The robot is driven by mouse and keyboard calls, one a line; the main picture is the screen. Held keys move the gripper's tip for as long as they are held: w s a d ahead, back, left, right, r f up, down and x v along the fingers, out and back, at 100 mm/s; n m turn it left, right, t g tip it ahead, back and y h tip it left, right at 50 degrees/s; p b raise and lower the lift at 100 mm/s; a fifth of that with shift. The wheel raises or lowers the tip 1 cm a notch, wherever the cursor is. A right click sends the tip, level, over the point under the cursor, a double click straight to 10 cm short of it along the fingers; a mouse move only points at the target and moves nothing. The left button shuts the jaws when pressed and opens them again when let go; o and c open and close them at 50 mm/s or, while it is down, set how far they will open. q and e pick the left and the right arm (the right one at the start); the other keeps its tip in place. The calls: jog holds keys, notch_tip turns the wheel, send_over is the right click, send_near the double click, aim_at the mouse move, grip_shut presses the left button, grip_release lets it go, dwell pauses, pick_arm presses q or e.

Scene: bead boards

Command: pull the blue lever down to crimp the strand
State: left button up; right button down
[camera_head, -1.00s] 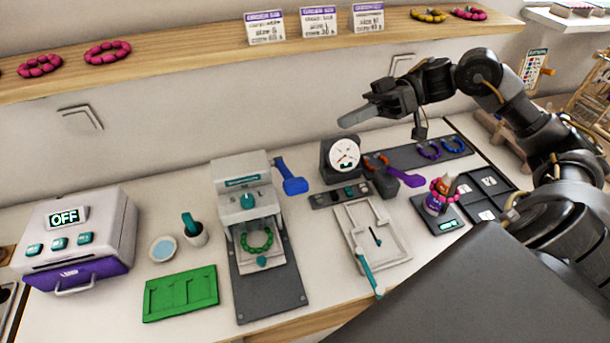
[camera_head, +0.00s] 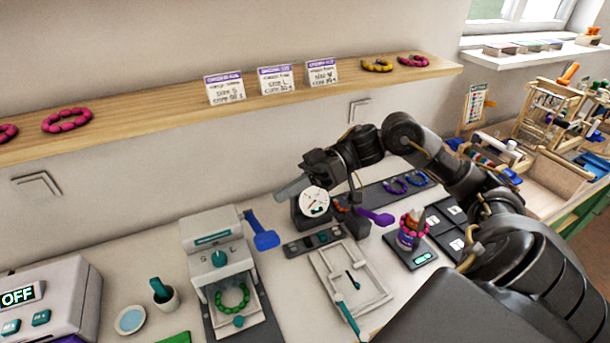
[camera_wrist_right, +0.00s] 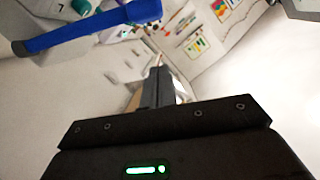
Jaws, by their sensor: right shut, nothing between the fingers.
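The blue lever (camera_head: 262,231) sticks out from the right side of the grey press (camera_head: 215,262), its wide end hanging at the lower right. A green bead strand (camera_head: 233,298) lies in a ring on the press bed, under the press head. My right gripper (camera_head: 281,192) is shut and empty, up and to the right of the lever and apart from it. In the right wrist view the lever (camera_wrist_right: 85,33) crosses the upper left, and my closed fingers (camera_wrist_right: 157,85) point away from the camera. My left gripper is not in view.
A dial gauge (camera_head: 313,203) with a purple lever (camera_head: 376,217) stands under my right arm. A white frame with a teal handle (camera_head: 347,311) lies in front. A white box reading OFF (camera_head: 45,300) is at left. A shelf (camera_head: 150,113) runs above.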

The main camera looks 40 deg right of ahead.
jog(key=s+a+f+p, duration=0.1)
jog(key=a+f, duration=0.3)
jog(key=shift+s+f+p, duration=0.15)
jog(key=shift+s+p, duration=0.1)
jog(key=shift+p, duration=0.1)
